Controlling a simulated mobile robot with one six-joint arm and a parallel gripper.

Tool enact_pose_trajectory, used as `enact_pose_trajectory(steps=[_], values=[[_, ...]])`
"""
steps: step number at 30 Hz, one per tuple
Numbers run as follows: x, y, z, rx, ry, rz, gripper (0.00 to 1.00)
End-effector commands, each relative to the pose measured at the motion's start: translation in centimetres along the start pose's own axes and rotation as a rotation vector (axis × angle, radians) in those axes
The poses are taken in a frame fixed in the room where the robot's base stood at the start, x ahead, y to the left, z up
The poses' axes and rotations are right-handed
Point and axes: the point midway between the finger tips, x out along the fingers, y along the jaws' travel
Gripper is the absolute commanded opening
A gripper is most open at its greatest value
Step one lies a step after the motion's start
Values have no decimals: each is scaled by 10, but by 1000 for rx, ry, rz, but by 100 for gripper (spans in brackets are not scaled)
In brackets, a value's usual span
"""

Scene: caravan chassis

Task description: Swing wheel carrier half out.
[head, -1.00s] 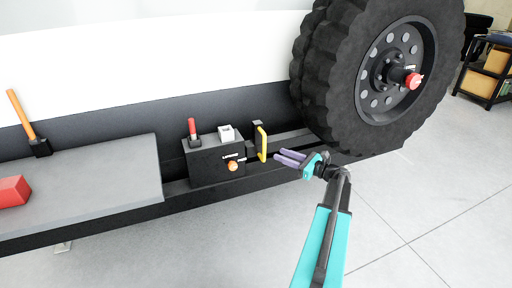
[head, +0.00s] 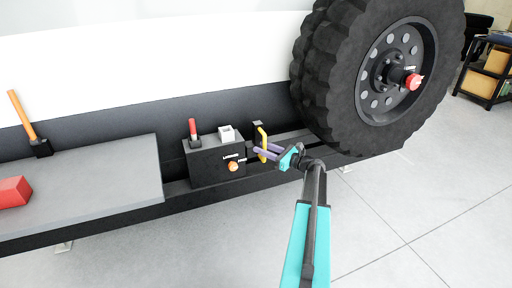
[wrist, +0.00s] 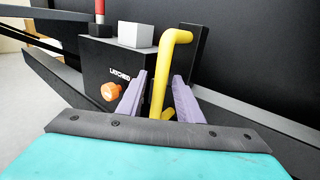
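A large black wheel (head: 325,75) with a red-tipped hub stands upright at the upper right in the head view. A yellow bent handle (head: 262,136) rises left of it, in front of a black upright plate. My gripper (head: 257,153) is at this handle. In the wrist view, its two purple fingers stand apart on either side of the yellow handle (wrist: 175,42), with visible gaps, so it looks open. Left of the handle is a black box (wrist: 95,62) marked "LATCHED", with an orange knob (wrist: 110,92).
A red-handled lever (head: 194,130) and a pale block (head: 226,133) are on top of the box. A grey step (head: 100,185) with a red block (head: 12,191) and an orange-handled tool (head: 22,115) lies left. A shelf (head: 485,75) stands far right. The floor in front is clear.

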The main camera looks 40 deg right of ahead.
Motion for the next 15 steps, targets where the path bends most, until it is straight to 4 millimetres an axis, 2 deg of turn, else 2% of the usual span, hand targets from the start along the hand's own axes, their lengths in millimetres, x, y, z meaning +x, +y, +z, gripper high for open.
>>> enact_pose_trajectory(steps=[1,6,15], values=[[9,0,0,0,0,3,33],[26,0,0,0,0,1,33],[35,0,0,0,0,0,33]])
